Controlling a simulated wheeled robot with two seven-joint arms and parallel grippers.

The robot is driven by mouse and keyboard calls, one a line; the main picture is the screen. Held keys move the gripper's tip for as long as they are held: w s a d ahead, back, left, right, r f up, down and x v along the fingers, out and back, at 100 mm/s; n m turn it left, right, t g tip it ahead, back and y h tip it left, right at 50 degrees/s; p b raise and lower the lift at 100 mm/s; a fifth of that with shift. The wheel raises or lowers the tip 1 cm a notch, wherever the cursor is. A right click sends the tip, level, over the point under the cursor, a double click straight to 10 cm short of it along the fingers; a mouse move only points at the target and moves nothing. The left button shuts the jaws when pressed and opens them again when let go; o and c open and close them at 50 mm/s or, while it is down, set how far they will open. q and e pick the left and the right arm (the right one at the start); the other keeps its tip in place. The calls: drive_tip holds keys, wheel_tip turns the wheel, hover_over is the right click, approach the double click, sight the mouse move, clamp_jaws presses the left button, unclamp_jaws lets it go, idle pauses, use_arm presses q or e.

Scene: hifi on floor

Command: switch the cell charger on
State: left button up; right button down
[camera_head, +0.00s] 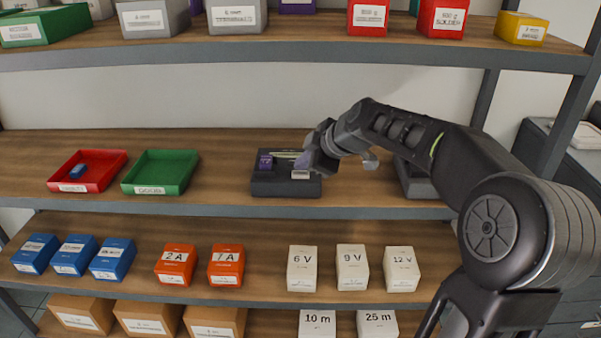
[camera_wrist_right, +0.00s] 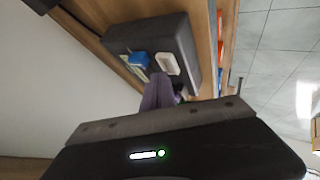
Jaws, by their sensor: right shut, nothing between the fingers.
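The cell charger (camera_head: 262,186) is a dark box on the middle shelf. A purple-blue cell (camera_head: 265,161) stands at its left side, and a pale switch (camera_head: 300,175) is at its front right. In the wrist view the charger (camera_wrist_right: 185,35) shows with the blue cell (camera_wrist_right: 138,58) and the white switch (camera_wrist_right: 167,63). My right gripper (camera_head: 302,161) is shut and empty, just above and behind the switch in the head view. Its fingertips (camera_wrist_right: 162,88) point at the charger near the switch; whether they touch is unclear. The switch's position cannot be told. My left gripper is out of view.
A red tray (camera_head: 107,158) with a small blue cell (camera_head: 78,171) and an empty green tray (camera_head: 160,172) stand left on the same shelf. Another dark box (camera_head: 416,185) is partly hidden behind my right arm. Boxes fill the shelves above and below.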

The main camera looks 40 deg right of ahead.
sight(304, 175)
drive_tip(key=shift+r, duration=0.15)
drive_tip(key=shift+r+p, duration=1.4)
drive_tip(key=shift+r, duration=1.5)
